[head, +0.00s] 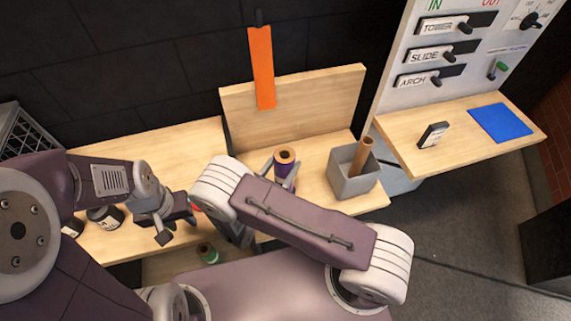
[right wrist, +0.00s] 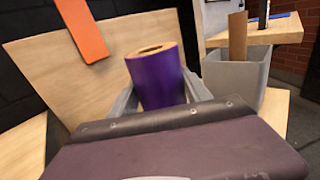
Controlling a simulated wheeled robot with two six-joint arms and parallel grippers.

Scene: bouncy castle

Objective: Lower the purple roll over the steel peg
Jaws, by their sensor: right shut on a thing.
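The purple roll (head: 285,160), with a tan core and rim, is upright in my right gripper (head: 280,172). The right wrist view shows the roll (right wrist: 158,80) with a grey finger on each side. I cannot make out the steel peg in either view; the roll or my right arm may hide it. Whether the roll touches the bench below is hidden. My left gripper (head: 176,228) is open and empty above the left part of the bench.
A grey bin (head: 352,184) holding a brown tube stands right of the roll. An orange strip (head: 262,68) hangs at the wooden backboard (head: 330,95). A green-and-white spool (head: 208,254) is low in front. A shelf (head: 455,145) holds a blue mat (head: 500,123).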

